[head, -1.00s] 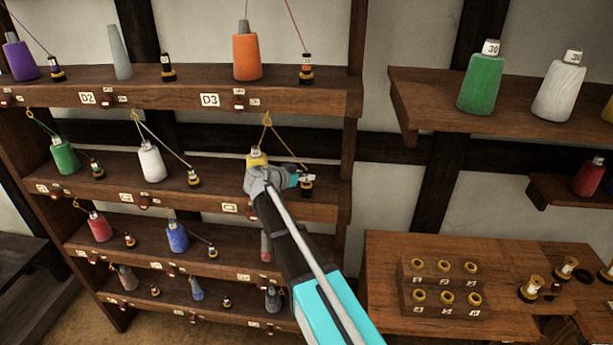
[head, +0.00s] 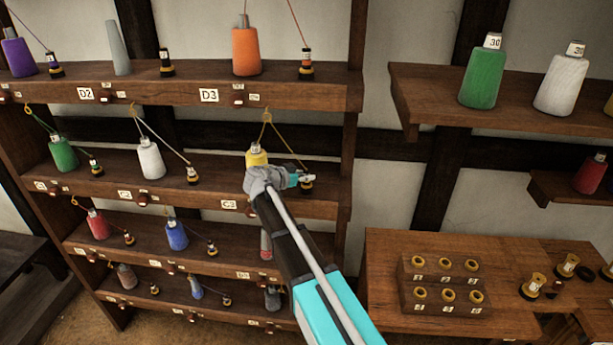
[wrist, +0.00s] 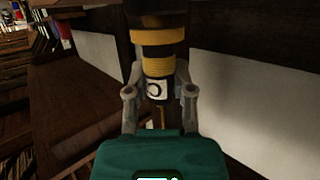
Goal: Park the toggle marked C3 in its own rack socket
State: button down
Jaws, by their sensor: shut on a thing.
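My gripper (head: 304,181) is shut on the toggle (head: 307,188), a black piece with yellow bands, at the right end of the shelf marked C3. In the wrist view the toggle (wrist: 158,66) sits between both fingers; its white label shows a round mark, not fully readable. Its wide dark end points away from my gripper, close to dark wood. I cannot tell whether it is in the socket, which is hidden. A yellow cord runs from the toggle up over a hook. The yellow cone (head: 257,155) stands left, partly behind my wrist. The C3 plate (head: 229,204) is on the shelf edge.
Other cones and toggles stand along the rack shelves, including an orange cone (head: 246,52) above and a white cone (head: 151,158) left. A wooden block with yellow-ringed holes (head: 447,295) sits on the right bench. Open space lies between rack and bench.

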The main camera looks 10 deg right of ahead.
jog(key=shift+f, duration=0.1)
jog(key=c, duration=0.8)
grip_release()
jog(key=shift+o, duration=0.2)
jog(key=shift+a, duration=0.1)
jog(key=p+v, duration=0.3)
jog(key=v, duration=0.8)
dwell(0.7)
